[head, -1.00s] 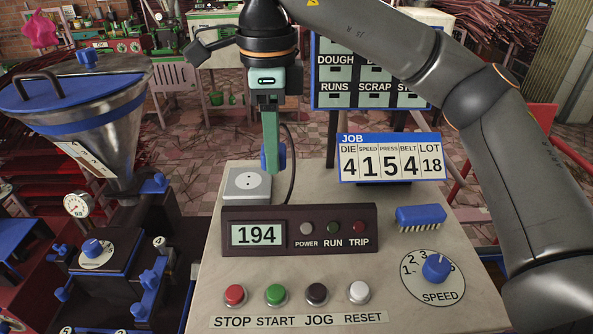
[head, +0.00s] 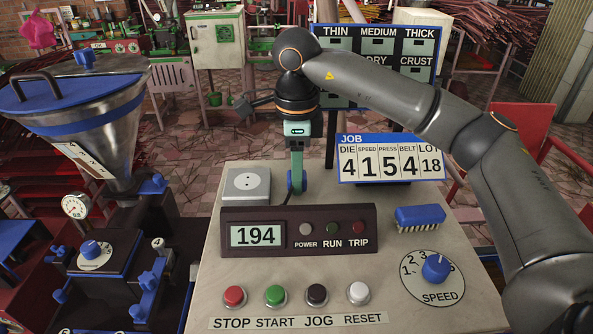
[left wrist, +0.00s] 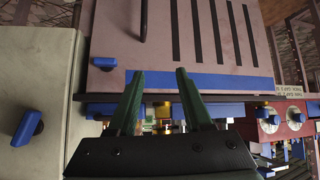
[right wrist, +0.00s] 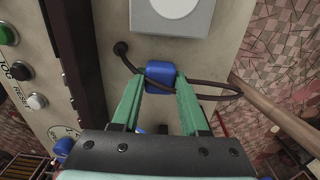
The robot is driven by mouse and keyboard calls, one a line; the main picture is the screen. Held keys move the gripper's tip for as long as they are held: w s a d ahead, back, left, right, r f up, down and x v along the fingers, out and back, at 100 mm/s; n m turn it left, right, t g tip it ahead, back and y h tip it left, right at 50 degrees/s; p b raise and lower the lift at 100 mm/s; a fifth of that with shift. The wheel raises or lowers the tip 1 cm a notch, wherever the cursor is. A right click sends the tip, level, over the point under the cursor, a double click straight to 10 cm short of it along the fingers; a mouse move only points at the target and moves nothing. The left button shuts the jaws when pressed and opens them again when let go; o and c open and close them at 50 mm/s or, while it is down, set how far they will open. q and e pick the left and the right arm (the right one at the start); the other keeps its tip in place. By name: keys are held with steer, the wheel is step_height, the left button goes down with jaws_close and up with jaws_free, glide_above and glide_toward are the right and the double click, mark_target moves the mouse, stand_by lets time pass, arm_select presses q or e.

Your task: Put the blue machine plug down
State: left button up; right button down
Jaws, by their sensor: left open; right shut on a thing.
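The blue plug (right wrist: 160,74) is between the fingertips of my right gripper (right wrist: 158,85), which is shut on it. Its dark cable loops beside it in the right wrist view. In the head view my right gripper (head: 297,180) points down just behind the display box, and the plug (head: 291,182) shows partly behind the finger, low at the panel top. I cannot tell whether it touches the surface. The socket box (head: 246,185) is left of the plug, with an empty face. My left gripper (left wrist: 158,100) is open and empty in the left wrist view, over dark machine parts.
The display box (head: 298,230) reading 194 stands in front of the plug. The JOB sign (head: 391,158) and a blue brush (head: 420,216) are to the right. Buttons line the front. Bare panel surface (head: 335,192) lies right of the plug.

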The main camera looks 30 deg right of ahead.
steer(key=shift+f+b, duration=0.45)
steer(key=shift+f, duration=0.15)
steer(key=shift+c, duration=2.1)
jaws_free()
step_height(320, 180, up, 13)
steer(key=p, duration=0.2)
steer(key=shift+r+p, duration=0.15)
steer(key=shift+p, duration=0.15)
steer(key=shift+s, duration=0.1)
